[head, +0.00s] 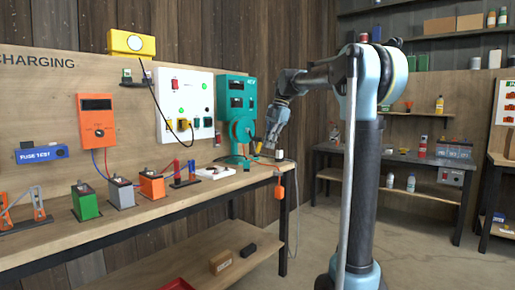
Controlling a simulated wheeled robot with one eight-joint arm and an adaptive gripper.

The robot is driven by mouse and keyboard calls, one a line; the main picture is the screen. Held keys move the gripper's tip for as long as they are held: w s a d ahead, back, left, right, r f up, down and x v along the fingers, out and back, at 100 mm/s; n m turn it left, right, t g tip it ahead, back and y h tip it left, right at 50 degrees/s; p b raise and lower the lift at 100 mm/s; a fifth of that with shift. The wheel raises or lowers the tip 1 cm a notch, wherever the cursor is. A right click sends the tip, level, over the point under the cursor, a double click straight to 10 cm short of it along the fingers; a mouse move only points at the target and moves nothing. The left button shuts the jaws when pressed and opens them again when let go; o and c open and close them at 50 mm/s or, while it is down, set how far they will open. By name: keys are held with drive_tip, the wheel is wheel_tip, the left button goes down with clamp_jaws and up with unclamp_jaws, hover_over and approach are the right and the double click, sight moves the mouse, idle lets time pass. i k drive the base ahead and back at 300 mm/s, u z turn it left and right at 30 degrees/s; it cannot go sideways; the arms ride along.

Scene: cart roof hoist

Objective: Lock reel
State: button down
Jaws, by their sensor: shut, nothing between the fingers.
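A teal reel unit (236,88) stands at the right end of the wooden bench against the back wall. It has two dark display windows, and a round teal reel wheel (241,128) on its lower front. My gripper (270,147) is shut and empty, just right of the wheel and pointing down. I cannot tell whether it touches the crank or handle at the wheel's right side. A lock part on the reel is too small to make out. An orange block (280,192) hangs on a line at the bench's right end.
The wooden bench (150,208) carries green, grey and orange boxes on its left. A white panel (185,105) with switches is left of the reel unit. A dark table (395,160) with bottles stands behind my arm. Open concrete floor lies between them.

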sight(260, 144)
drive_tip(key=z, duration=0.65)
drive_tip(key=i, duration=1.35)
drive_tip(key=u, duration=0.3)
drive_tip(key=i, duration=1.05)
drive_tip(key=u, duration=0.75)
drive_tip(key=i, duration=0.3)
drive_tip(key=u, duration=0.2)
